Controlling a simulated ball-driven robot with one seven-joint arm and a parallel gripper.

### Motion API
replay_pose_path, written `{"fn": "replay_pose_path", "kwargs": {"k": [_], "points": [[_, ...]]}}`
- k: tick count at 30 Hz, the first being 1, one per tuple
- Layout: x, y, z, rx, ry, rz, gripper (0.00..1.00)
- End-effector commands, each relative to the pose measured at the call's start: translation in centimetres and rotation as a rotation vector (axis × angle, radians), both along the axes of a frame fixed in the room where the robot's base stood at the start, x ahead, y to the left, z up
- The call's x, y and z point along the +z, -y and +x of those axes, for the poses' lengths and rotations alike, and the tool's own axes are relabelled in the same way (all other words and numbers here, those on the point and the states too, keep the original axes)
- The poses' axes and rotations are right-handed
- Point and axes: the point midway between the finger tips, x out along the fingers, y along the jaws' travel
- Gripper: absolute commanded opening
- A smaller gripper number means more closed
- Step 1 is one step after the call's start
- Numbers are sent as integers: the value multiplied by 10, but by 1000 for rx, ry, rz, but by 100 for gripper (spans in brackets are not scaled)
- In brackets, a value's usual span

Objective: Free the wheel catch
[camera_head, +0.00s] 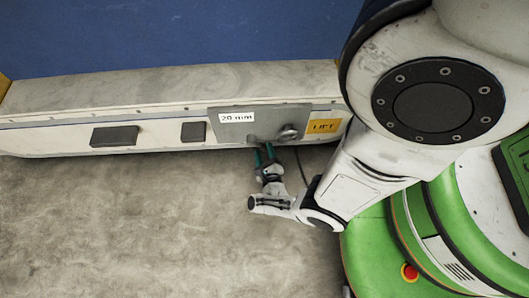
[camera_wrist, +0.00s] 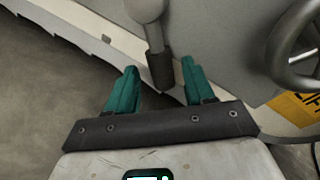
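The grey handwheel (camera_head: 288,132) sits on a grey panel (camera_head: 228,126); in the wrist view the wheel (camera_wrist: 300,45) is at the right edge. Left of it, a lever with a round grey knob and dark sleeve (camera_wrist: 160,69) shows in the wrist view; it may be the wheel catch, but no label names it. My gripper (camera_head: 265,154) is at the panel's lower edge. In the wrist view its green fingers (camera_wrist: 159,74) are open, with the sleeve's end between or just beyond their tips. I cannot tell whether they touch it.
A "20 mm" label (camera_head: 237,117) is on the panel, and a yellow "LIFT" label (camera_head: 323,126) is right of the wheel. Two dark plates (camera_head: 115,136) (camera_head: 193,131) are on the long pale beam further left. A dark cable (camera_head: 300,165) hangs below the wheel. The grey floor at left is clear.

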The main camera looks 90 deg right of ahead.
Motion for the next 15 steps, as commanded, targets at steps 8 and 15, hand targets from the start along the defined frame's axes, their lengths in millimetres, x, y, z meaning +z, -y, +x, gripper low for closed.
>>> {"fn": "replay_pose_path", "kwargs": {"k": [8, 15], "points": [[1, -1, 0, -1, -1, -1, 54], [6, -31, -7, 2, -1, 0, 54]]}}
